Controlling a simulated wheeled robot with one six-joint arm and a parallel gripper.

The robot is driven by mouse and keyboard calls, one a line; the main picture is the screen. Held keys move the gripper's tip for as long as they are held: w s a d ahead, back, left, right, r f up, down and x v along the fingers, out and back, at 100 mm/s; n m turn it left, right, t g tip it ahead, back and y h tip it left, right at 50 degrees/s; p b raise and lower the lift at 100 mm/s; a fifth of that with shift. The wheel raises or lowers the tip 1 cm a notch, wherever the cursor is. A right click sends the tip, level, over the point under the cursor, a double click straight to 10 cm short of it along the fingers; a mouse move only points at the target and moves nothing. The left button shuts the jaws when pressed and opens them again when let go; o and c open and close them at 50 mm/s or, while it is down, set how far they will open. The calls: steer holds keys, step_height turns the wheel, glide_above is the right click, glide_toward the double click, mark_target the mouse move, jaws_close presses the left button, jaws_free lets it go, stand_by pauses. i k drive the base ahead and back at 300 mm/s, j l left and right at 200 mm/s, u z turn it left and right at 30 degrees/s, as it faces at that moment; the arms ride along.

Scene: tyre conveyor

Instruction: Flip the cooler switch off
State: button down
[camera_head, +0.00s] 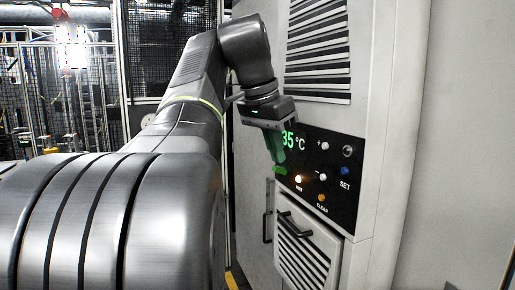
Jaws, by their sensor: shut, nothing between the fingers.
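The cooler is a light grey cabinet (398,130) with a black control panel (335,160) on its face. A green display (289,139) reads 35 °C. Several small controls show: a lit orange-white one (298,179), two whitish ones by plus and minus marks, a blue one (344,171) by "SET", an orange one (321,197) above "CLEAR" and a dark round one (347,151). I cannot tell which is the switch. My gripper (279,170) is shut and empty, its green fingers pointing down at the panel's left edge, left of the lit control. Contact cannot be told.
Slatted vents (319,50) are above the panel. Below it is a slatted flap (303,250), with a dark handle (268,213) to its left. A mesh fence (175,40) stands behind my arm. The cabinet's plain right side is clear.

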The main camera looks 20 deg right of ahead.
mark_target(276, 169)
steer(key=i+j+z, duration=0.2)
steer(key=i, duration=0.15)
steer(key=i+z, duration=0.2)
steer(key=i, duration=0.2)
steer(key=i+j+z, duration=0.2)
steer(key=i+j, duration=0.05)
steer(key=i, duration=0.1)
